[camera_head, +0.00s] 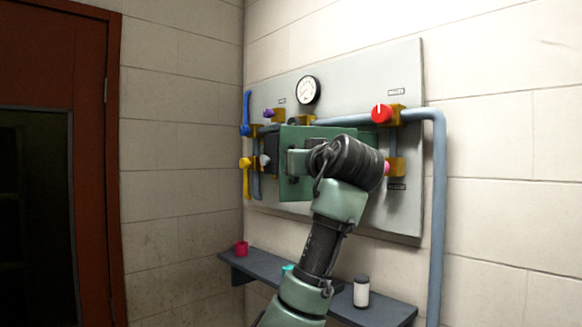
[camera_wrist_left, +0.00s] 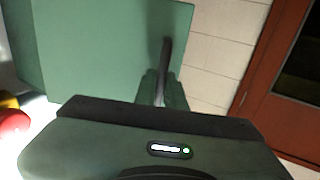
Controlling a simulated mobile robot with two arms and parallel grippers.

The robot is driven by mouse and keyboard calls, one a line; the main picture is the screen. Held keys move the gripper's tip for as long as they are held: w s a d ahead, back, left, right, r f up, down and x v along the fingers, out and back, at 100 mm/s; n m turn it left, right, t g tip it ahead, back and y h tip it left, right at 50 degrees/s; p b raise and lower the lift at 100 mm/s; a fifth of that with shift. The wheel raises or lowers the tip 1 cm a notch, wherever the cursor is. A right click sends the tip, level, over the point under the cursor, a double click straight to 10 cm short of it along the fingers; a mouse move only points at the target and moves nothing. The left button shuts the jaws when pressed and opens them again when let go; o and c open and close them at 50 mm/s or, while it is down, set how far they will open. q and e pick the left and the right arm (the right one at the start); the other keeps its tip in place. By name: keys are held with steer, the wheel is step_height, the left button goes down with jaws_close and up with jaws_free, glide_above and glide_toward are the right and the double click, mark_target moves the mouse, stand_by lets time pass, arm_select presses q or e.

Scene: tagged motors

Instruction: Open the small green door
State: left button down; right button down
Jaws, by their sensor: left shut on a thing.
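The small green door (camera_head: 290,190) is on the grey wall panel, partly hidden behind my arm and gripper in the head view. Its green face fills the upper left of the left wrist view (camera_wrist_left: 110,45). A dark bar handle (camera_wrist_left: 166,55) stands near the door's right edge there. My left gripper (camera_head: 298,162) is at the door, and its fingers (camera_wrist_left: 161,90) are closed around the lower end of the handle. Green surfaces at different angles show at the door, but I cannot tell how far it stands from its frame. My right gripper is not in view.
The grey panel (camera_head: 405,62) carries a gauge (camera_head: 308,90), a red knob (camera_head: 381,113), blue (camera_head: 246,110) and yellow (camera_head: 246,163) levers, and pipes. A dark shelf (camera_head: 390,312) below holds a red cup (camera_head: 241,248) and white jar (camera_head: 361,292). A brown door (camera_head: 95,150) is at left.

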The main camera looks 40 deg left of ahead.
arm_select(q)
steer(key=shift+s+d+f+b, duration=0.1)
steer(key=shift+s+d+b, duration=0.15)
steer(key=shift+d, duration=0.5)
steer(key=shift+s+d+f+b, duration=0.1)
steer(key=shift+s+d+b, duration=0.1)
steer(key=shift+d, duration=0.55)
steer(key=shift+d+r, duration=0.1)
steer(key=c, duration=1.8)
jaws_free()
steer(key=shift+o, duration=0.2)
steer(key=shift+w, duration=0.15)
steer(key=b+v, duration=0.3)
steer(key=v, duration=0.4)
steer(key=shift+s+d, duration=0.25)
steer(key=shift+d, duration=0.05)
